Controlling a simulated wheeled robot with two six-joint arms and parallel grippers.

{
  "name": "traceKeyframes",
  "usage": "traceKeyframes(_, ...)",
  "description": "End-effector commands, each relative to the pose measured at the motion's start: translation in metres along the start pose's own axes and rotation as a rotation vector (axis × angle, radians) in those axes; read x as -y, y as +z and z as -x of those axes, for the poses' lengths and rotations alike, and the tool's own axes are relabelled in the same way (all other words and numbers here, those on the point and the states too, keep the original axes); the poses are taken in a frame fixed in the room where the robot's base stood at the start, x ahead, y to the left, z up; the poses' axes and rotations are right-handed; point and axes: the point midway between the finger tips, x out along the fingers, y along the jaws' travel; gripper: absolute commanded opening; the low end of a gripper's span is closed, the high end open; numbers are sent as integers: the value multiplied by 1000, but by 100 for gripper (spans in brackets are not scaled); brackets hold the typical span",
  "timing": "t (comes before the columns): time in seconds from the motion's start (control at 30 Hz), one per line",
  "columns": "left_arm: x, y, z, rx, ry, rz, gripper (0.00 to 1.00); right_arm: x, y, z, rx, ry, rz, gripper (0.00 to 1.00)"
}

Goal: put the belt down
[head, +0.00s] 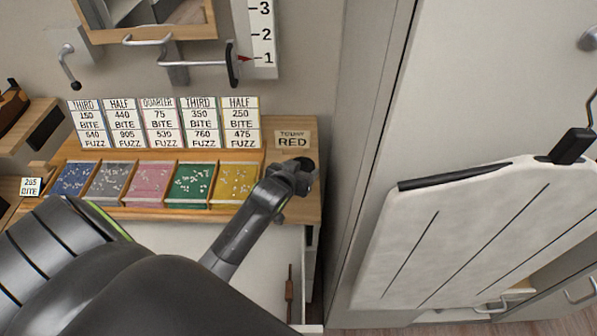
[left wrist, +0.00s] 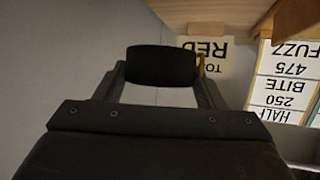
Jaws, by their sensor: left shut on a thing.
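My left gripper (head: 302,172) is over the right end of the wooden sorting rack, just below the "TODAY RED" card (head: 292,140). In the left wrist view it (left wrist: 160,88) is shut, with a dark, rounded piece, the belt (left wrist: 162,65), between its fingers. Little of the belt shows, and in the head view I cannot tell it apart from the dark gripper. The rack (head: 310,205) has compartments in blue, grey, pink, green and yellow (head: 236,180), each with a label card behind it. My right gripper is not in view.
A metal lever (head: 190,64) with a red pointer stands at a number scale (head: 262,35) above the rack. A white slotted board (head: 450,235) with black edging is at the right, before a pale cabinet door (head: 480,80). My left arm covers the lower left.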

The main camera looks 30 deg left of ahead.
Motion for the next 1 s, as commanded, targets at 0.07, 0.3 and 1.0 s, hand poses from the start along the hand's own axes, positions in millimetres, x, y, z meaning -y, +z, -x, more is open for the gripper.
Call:
traceKeyframes(0.07, 0, 13, -6, 4, -1, 0, 37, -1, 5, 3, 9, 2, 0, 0)
traceKeyframes(0.3, 0, 33, -18, 0, 0, 0, 37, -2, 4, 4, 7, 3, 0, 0)
traceKeyframes(1.0, -1, 69, -38, -2, 1, -1, 37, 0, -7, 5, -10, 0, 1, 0)
